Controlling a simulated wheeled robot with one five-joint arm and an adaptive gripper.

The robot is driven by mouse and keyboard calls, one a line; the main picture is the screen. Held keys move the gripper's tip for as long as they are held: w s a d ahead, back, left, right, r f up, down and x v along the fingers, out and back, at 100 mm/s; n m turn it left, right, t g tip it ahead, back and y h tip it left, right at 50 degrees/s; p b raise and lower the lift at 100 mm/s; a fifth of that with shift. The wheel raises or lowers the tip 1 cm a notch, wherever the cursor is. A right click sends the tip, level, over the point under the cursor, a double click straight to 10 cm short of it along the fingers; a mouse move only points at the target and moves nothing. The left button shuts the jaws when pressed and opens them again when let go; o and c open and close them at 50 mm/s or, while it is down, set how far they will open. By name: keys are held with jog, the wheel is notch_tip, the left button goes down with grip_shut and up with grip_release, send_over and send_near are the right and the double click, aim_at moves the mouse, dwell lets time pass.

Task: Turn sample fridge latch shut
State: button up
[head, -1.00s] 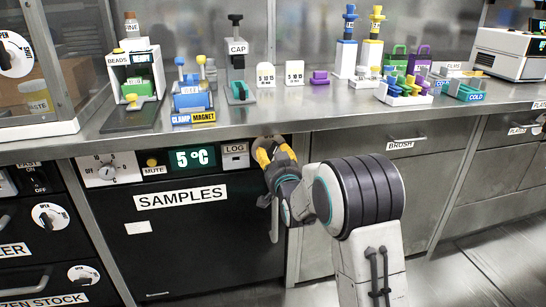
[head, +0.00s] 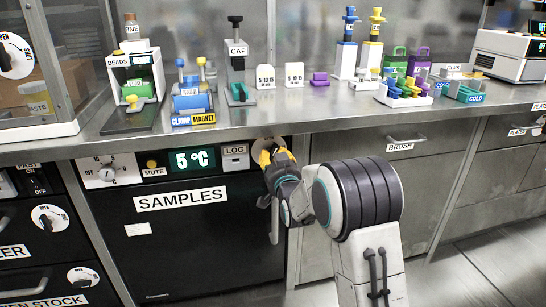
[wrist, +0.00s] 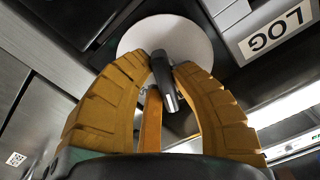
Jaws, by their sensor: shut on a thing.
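The sample fridge (head: 205,245) has a black front with a SAMPLES label, under the counter at left. Its latch is a white round plate (wrist: 140,35) with a dark, short handle (wrist: 166,85), seen close up in the wrist view. In the head view the latch is at the fridge's upper right, mostly hidden behind my gripper (head: 275,156). My gripper's yellow fingers (wrist: 160,72) are shut on the dark handle, one on each side of it. The handle stands slightly tilted in the wrist view. The plate's markings cannot be read.
The LOG panel (head: 235,157), the 5 °C display (head: 193,160) and a MUTE button (head: 152,163) sit left of the latch. A vertical door handle (head: 275,222) is below my gripper. The counter edge (head: 330,123) runs just above. Floor at right is clear.

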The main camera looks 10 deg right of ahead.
grip_shut()
jog(key=m, duration=0.6)
jog(key=shift+a+m, duration=0.1)
jog(key=shift+m, duration=0.2)
jog(key=m, duration=0.6)
jog(key=shift+a, duration=0.1)
jog(key=shift+m, duration=0.3)
jog(key=o, duration=0.9)
grip_release()
jog(key=shift+f, duration=0.1)
jog(key=shift+o, duration=0.2)
jog(key=s, duration=1.2)
